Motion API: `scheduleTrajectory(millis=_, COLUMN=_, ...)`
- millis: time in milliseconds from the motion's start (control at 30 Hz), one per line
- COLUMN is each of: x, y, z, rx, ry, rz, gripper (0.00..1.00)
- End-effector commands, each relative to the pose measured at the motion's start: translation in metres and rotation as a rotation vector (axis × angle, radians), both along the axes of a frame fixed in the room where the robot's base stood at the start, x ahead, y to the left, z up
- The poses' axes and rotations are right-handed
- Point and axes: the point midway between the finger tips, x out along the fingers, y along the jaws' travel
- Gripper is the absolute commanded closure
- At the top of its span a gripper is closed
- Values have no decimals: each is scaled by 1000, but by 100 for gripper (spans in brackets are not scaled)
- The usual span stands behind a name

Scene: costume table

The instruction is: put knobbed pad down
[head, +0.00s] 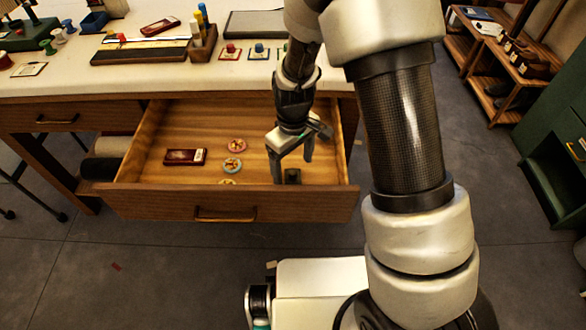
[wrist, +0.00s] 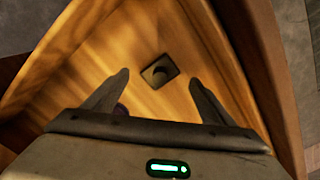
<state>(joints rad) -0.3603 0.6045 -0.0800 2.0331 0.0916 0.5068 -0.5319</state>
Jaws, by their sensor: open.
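The knobbed pad (head: 293,177) is a small dark square with a dark round knob. It lies on the floor of the open drawer (head: 228,207), near the front right corner. In the wrist view the pad (wrist: 159,71) sits flat on the wood, just beyond and between my fingertips. My gripper (head: 291,169) is open and points down into the drawer over the pad. In the wrist view my gripper (wrist: 160,78) has its fingers spread with nothing held between them. The exact height of the fingertips above the drawer floor is hard to tell.
A dark red box (head: 185,157) and round badges (head: 236,146) lie left in the drawer. Knobbed pads in red (head: 230,50) and blue (head: 259,51) stand on the table (head: 60,83). The drawer's right wall (head: 349,160) is close to my gripper.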

Motion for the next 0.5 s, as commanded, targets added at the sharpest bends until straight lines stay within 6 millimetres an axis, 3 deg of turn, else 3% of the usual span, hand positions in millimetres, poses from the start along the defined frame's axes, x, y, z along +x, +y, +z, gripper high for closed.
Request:
scheduleTrajectory(millis=33, x=1, y=0, z=15, rx=2, ry=-4, rz=0, gripper=22)
scheduleTrajectory(millis=200, x=1, y=1, z=53, rx=3, ry=-4, rz=1, gripper=22)
scheduleTrajectory(millis=500, x=0, y=0, z=90, rx=1, ry=-1, rz=-1, gripper=22)
